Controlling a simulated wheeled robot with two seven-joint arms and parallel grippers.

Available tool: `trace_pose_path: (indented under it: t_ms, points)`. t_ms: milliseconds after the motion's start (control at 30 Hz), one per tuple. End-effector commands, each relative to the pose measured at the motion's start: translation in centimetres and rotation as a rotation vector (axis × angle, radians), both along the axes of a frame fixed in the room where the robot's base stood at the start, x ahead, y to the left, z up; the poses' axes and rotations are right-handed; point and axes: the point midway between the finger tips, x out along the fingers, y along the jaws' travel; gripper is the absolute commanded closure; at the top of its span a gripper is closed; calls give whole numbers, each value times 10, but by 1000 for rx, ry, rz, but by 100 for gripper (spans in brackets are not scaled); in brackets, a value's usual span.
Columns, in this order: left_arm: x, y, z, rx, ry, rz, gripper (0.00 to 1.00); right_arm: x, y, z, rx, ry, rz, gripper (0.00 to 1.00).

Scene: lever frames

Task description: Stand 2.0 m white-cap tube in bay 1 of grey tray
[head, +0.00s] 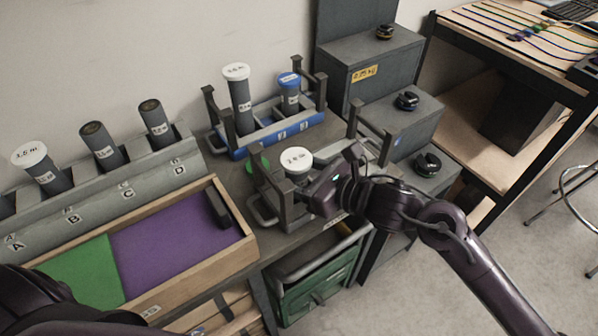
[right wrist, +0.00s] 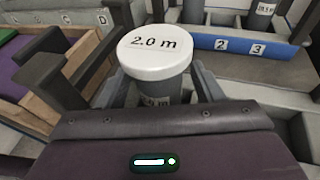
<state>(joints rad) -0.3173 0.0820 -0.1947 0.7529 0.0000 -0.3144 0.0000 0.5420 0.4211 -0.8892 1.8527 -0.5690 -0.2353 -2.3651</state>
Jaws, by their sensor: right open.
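The white-cap tube (head: 297,158) stands about upright near the left end of the grey tray (head: 262,211); its cap reads 2.0 m in the right wrist view (right wrist: 155,50). My right gripper (head: 308,190) is open, with one finger on each side of the tube just below the cap, as the right wrist view (right wrist: 162,88) shows. I cannot tell whether the fingers touch it. The tube's lower end and the tray's bay labels are hidden by my gripper and the tray's end. My left gripper is out of view; only part of my left arm shows at bottom left.
A blue tray (head: 240,153) behind holds a tall white-cap tube (head: 238,90) and a blue-cap tube (head: 289,85). The grey tray's upright posts flank my gripper. A lettered grey rack (head: 100,205) with several tubes and a wooden box (head: 238,250) lie left. Stepped grey boxes (head: 375,65) stand right.

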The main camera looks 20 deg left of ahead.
Motion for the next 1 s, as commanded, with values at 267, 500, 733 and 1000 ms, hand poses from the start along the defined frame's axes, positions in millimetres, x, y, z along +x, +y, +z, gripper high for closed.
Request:
trace_pose_path:
  t_ms: [267, 500, 733, 1000]
  points:
    - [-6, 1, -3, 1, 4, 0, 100, -2, -11, 3, -2, -1, -3, 40]
    - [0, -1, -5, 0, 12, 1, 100, -19, -57, 15, -5, -2, -2, 40]
    - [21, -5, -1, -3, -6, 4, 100, -32, -94, 27, -4, -1, -4, 40]
    - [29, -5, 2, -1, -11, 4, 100, -38, -109, 34, -1, 0, 0, 40]
